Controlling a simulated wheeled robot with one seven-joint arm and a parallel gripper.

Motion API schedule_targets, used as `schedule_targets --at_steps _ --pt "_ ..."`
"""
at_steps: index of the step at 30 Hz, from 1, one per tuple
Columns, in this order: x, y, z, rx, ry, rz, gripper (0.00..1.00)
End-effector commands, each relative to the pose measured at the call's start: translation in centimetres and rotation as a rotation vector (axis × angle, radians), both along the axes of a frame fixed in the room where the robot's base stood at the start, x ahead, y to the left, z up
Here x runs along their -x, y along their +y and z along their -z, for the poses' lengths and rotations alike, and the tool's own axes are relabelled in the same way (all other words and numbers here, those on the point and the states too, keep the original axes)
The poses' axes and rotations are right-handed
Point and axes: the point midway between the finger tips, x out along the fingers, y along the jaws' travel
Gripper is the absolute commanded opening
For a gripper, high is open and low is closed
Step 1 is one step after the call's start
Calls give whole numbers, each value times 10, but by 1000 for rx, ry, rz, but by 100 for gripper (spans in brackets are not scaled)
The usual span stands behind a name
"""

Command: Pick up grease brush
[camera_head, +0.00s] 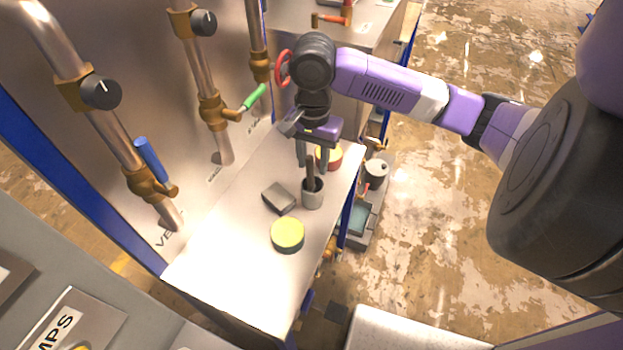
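A dark upright handle (311,171), which looks like the grease brush, stands in a small grey cup (313,197) on the metal bench. The cup hides its lower end. My gripper (313,164) points down just above the cup. Its two fingers are apart, with the upper part of the handle appearing between them. A gap shows on each side, so the fingers do not look closed on it. I cannot tell the exact depth between fingers and handle.
A dark grey block (279,198) and a yellow-topped round tin (287,234) lie near the cup. A red round tin (330,157) is close behind the gripper. Pipes with valves, including a green handle (254,97), line the left wall. The bench's front left surface (225,270) is clear.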

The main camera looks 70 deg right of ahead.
Motion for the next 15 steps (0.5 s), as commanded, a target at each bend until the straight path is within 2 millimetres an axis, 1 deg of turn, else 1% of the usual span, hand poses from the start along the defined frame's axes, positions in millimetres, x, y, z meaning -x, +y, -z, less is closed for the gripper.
schedule_targets --at_steps 5,9,12,15 --pt "-1 -2 21 0 0 0 37" --pt "-2 -3 42 0 1 0 37" --pt "-2 -2 51 -1 -1 -1 37" --pt "-2 -3 55 0 -1 -2 37"
